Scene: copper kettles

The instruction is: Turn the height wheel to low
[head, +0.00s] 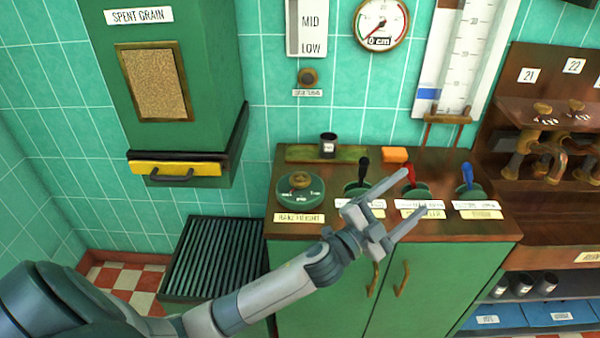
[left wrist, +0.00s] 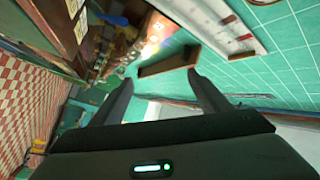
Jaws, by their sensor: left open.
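The height wheel (head: 300,183) is a round green dial with a brass knob, at the left end of the cabinet top in the head view. A plate lettered "RAKE HEIGHT" (head: 299,218) sits in front of it. A white wall panel (head: 311,36) above shows the words MID and LOW; its top is cut off. My left gripper (head: 414,194) is open, over the front of the cabinet top, to the right of the wheel and apart from it. In the left wrist view its fingers (left wrist: 160,80) are spread with nothing held between them. My right gripper is not in view.
Black, red (head: 410,175) and blue (head: 467,176) levers stand right of the wheel, the red one close to my left gripper. A dark cup (head: 328,146) stands behind. A green hopper (head: 165,75) hangs at left above a slatted grate (head: 212,260). A wooden rack (head: 545,130) stands at right.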

